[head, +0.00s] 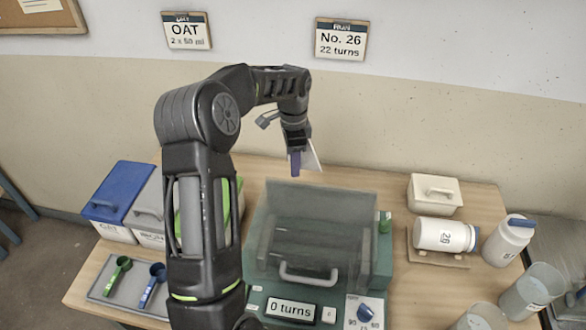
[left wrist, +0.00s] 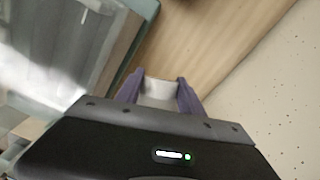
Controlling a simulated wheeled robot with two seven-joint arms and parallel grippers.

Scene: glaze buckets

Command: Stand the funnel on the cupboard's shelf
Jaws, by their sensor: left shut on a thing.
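My left gripper (head: 296,160) is above the back edge of the table, behind the clear-hooded machine, pointing down. Its purple fingers are shut on a white piece that flares out beside them, which I take to be the funnel (head: 312,157). In the left wrist view the funnel (left wrist: 160,88) shows as a pale piece between the two fingertips; most of it is hidden by the gripper. I cannot make out the cupboard or its shelf for certain in either view. My right gripper is not in view.
The clear-hooded machine (head: 310,225) fills the table's middle.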

